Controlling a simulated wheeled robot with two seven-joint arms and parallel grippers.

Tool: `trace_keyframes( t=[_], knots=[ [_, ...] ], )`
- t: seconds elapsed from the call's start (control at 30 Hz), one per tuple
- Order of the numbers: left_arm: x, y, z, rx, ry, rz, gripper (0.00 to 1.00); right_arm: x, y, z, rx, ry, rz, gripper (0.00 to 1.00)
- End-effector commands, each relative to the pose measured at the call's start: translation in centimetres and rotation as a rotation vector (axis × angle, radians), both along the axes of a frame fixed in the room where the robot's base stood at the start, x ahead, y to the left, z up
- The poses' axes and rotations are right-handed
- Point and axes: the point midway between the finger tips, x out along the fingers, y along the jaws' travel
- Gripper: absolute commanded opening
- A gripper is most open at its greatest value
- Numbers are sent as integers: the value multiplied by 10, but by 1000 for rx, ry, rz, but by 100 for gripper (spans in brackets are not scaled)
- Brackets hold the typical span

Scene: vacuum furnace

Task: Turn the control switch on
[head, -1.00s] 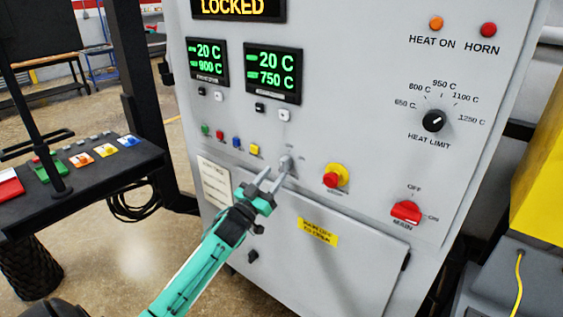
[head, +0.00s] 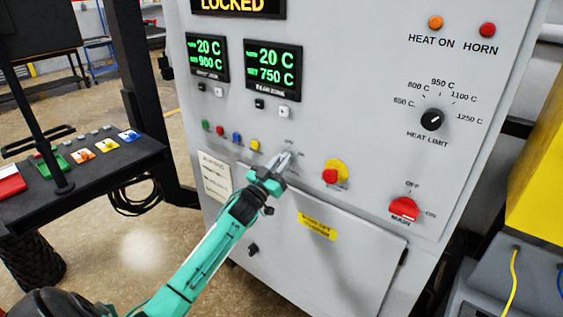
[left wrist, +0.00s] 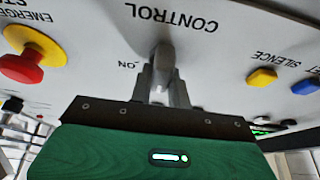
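The grey control switch (left wrist: 163,58) sits on the furnace's light grey panel (left wrist: 215,50). In the left wrist view the panel is upside down, with the word CONTROL beside the switch and ON at its left. My left gripper (left wrist: 162,90) has one finger on each side of the switch's lever, closed against it. In the head view my left gripper (head: 281,164) reaches the panel from the lower left and its fingers cover most of the switch. The lever stands about upright in the wrist view, not turned towards ON. My right gripper is not in view.
A red emergency stop on a yellow base (head: 331,172) is close to the right of the gripper. Small coloured buttons (head: 237,138) are to its left. The red main switch (head: 404,209) is lower right. A black console (head: 110,175) stands at the left.

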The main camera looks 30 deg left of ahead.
Motion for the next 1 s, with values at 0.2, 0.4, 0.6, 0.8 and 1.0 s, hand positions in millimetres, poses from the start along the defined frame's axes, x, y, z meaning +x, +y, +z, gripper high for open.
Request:
trace_keyframes(
  t=[0.2,0.4,0.6,0.8,1.0],
  knots=[
    [0,0,0,12,-1,0,0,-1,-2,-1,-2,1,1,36],
    [0,0,-1,80,-6,0,0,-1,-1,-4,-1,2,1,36],
    [0,0,-1,220,-17,-1,0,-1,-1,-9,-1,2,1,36],
    [0,-1,-1,407,-32,-1,0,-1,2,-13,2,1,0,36],
    [0,-2,-1,596,-47,-1,0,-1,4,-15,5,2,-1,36]
  ],
)
